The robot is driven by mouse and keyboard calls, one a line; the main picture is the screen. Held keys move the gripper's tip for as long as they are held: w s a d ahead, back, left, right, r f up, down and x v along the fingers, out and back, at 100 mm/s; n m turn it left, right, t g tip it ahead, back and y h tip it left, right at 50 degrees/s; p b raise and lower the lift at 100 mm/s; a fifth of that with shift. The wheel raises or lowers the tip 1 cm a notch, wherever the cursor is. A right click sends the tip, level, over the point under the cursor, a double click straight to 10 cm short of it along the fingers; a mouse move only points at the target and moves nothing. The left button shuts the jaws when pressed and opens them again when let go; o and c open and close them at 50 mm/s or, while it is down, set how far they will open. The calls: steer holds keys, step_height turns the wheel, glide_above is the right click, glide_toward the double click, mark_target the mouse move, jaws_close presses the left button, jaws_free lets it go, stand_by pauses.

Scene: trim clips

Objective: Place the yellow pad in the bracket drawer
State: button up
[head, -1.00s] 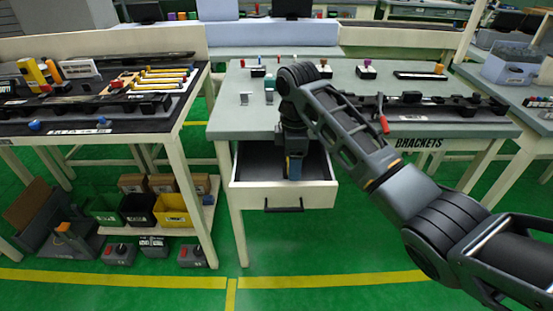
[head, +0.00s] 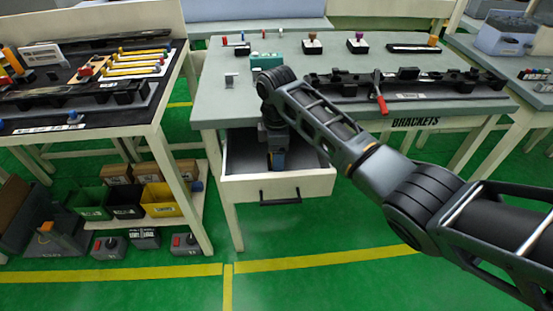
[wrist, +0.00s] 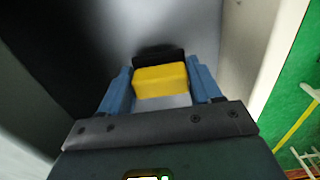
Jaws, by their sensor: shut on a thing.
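The yellow pad (wrist: 160,80) is a small yellow block between the two blue fingers in the wrist view. My gripper (wrist: 160,84) is shut on it. In the head view my gripper (head: 278,160) points down inside the open bracket drawer (head: 232,184), below the table edge. The pad is hidden there behind the fingers and the drawer front. The drawer's pale front has a dark handle, and its dark interior looks otherwise empty where it shows. I cannot tell whether the pad touches the drawer floor.
The grey-topped table (head: 222,105) marked BRACKETS is above the drawer and holds a dark rail with a red-handled lever (head: 380,95). A dark-topped bench (head: 100,130) stands at the left, with bins on its lower shelf. Green floor in front is clear.

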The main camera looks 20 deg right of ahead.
steer(key=shift+f, duration=1.2)
steer(key=shift+f, duration=0.15)
steer(key=o, duration=1.1)
step_height(320, 180, up, 12)
steer(key=shift+r, duration=0.2)
